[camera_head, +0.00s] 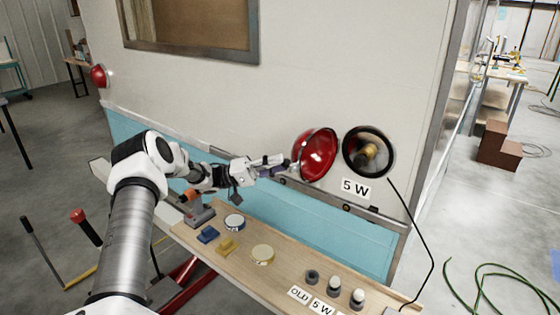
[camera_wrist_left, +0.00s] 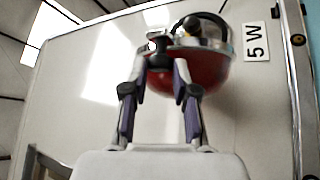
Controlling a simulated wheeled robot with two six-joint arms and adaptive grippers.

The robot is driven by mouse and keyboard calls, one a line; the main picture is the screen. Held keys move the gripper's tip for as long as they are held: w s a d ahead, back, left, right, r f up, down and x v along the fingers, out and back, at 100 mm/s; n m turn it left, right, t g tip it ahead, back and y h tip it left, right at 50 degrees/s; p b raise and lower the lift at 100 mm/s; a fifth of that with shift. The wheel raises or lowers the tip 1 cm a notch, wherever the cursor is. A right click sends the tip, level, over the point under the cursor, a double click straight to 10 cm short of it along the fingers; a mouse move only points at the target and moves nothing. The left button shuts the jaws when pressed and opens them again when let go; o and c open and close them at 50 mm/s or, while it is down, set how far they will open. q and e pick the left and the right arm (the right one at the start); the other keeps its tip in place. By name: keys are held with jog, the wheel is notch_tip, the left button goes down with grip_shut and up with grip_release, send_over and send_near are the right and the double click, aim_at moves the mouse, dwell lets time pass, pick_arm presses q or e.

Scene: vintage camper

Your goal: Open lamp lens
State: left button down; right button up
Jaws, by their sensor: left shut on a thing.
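The red domed lamp lens (camera_head: 318,154) is swung out to the left of the round lamp housing (camera_head: 351,158) on the camper wall. The housing shows its inside, with a yellowish bulb (camera_head: 368,152). My left gripper (camera_head: 285,164) reaches in from the left and is shut at the lens's left edge. In the left wrist view the red lens (camera_wrist_left: 205,68) lies just beyond my fingers (camera_wrist_left: 160,55), which close at its left side near the rim. The exact grip point is small and partly hidden. My right gripper is in neither view.
A "5 W" label (camera_head: 356,188) is under the housing. A black cable (camera_head: 425,225) hangs at the right.

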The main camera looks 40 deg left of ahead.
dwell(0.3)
pick_arm(q)
jog(key=c, duration=1.2)
grip_release()
jog(key=shift+w, duration=0.1)
jog(key=v, duration=1.2)
